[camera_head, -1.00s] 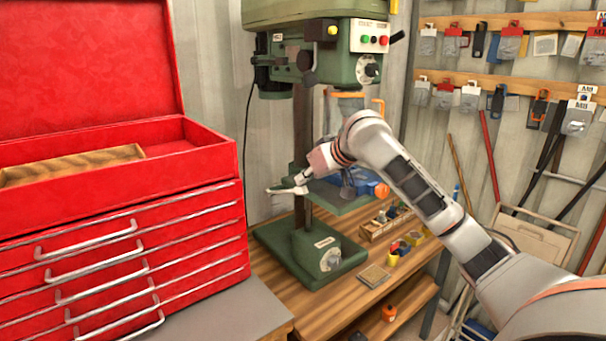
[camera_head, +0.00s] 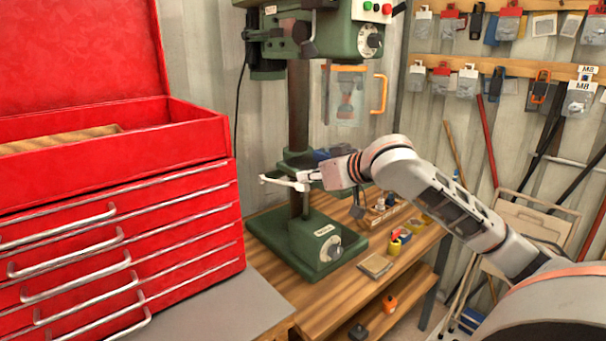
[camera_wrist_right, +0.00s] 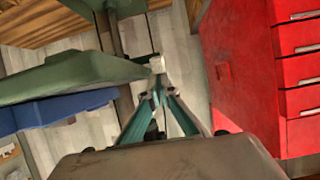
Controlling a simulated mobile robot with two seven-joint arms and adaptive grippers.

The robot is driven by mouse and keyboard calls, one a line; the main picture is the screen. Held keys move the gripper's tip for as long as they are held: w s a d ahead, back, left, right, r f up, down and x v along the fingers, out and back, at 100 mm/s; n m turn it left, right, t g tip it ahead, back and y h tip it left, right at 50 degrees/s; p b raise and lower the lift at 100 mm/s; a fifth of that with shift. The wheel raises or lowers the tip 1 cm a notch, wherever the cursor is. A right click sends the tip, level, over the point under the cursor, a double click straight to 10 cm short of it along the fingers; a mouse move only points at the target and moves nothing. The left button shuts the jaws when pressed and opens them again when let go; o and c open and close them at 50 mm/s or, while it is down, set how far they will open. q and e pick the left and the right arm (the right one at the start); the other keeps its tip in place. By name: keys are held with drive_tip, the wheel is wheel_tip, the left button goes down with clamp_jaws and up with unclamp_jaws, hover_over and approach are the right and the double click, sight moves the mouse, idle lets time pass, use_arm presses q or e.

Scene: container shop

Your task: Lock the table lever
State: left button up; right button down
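The green drill press stands on the wooden bench in the head view, with its base (camera_head: 305,240) and column (camera_head: 298,110). A pale bar, which looks like the table lever (camera_head: 280,182), sticks out left at the column, at table height. My right gripper (camera_head: 304,177) is at the right end of this bar. In the right wrist view its teal fingers (camera_wrist_right: 157,92) converge and look shut, with a pale block (camera_wrist_right: 157,64) at their tips. I cannot tell whether they pinch it or only touch it. The drill table (camera_wrist_right: 60,75) is left of them. My left gripper is out of view.
A red tool chest (camera_head: 120,220) stands close on the left; its side also shows in the right wrist view (camera_wrist_right: 235,75). A blue vise (camera_wrist_right: 55,112) sits by the drill table. Small parts (camera_head: 400,238) lie on the bench at right. Tools hang on the wall.

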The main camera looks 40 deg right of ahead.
drive_tip(key=shift+s+f+t, duration=0.2)
drive_tip(key=shift+f+t, duration=0.1)
drive_tip(key=shift+f, duration=0.25)
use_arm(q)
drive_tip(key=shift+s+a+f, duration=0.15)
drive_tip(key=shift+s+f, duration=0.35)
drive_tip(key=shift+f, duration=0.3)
use_arm(e)
drive_tip(key=shift+s+a+f+t, duration=0.15)
drive_tip(key=shift+s+t, duration=0.25)
drive_tip(key=shift+t, duration=0.2)
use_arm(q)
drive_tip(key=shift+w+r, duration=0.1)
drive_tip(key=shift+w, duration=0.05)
